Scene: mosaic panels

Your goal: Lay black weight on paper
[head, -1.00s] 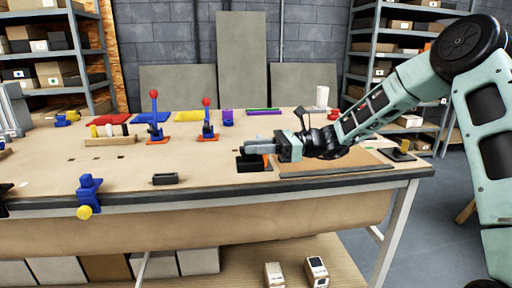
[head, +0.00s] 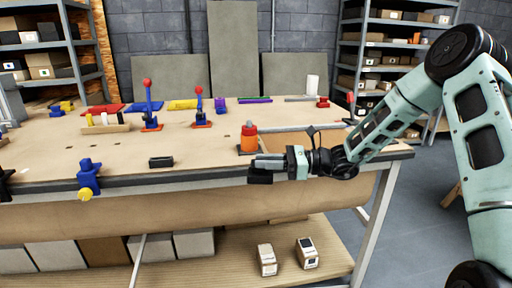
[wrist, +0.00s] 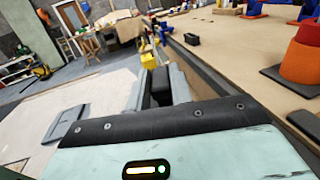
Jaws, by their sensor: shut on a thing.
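My gripper (head: 262,167) is held at the table's front edge, its fingers pointing left. It is shut on a black block, seemingly the black weight (head: 260,178), which also shows dark between the fingers in the wrist view (wrist: 159,84). In the wrist view the gripper (wrist: 160,90) hangs beside the table edge, with floor below it. A brown sheet, seemingly the paper (head: 300,142), lies on the table behind my gripper, partly hidden by my arm.
An orange cup-like piece (head: 249,140) stands on a dark pad just behind my gripper. A small black block (head: 161,162) lies to the left. Red-knobbed blue levers (head: 150,105) stand farther back.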

